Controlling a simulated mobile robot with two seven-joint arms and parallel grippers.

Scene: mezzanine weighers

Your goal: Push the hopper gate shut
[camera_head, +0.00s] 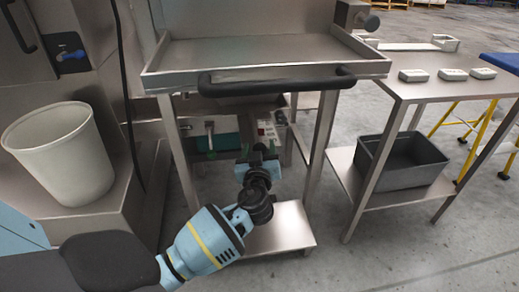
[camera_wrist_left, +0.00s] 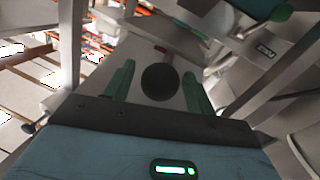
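My left gripper (camera_head: 262,157) is low under the front of the steel tray-topped stand in the head view. In the left wrist view its two green fingers (camera_wrist_left: 158,90) are spread apart, with a round black knob (camera_wrist_left: 160,82) showing between them and a gap on either side. I cannot tell how far beyond the fingertips the knob is. A pale metal panel lies behind the knob. The hopper gate itself is not clearly made out; my arm and the tray hide much of that space. My right gripper is not in view.
The steel tray (camera_head: 262,50) with a black bar handle (camera_head: 278,82) overhangs my gripper. A white bucket (camera_head: 60,152) stands at left. At right, a steel table carries several small grey blocks, with a dark grey bin (camera_head: 402,160) on its lower shelf.

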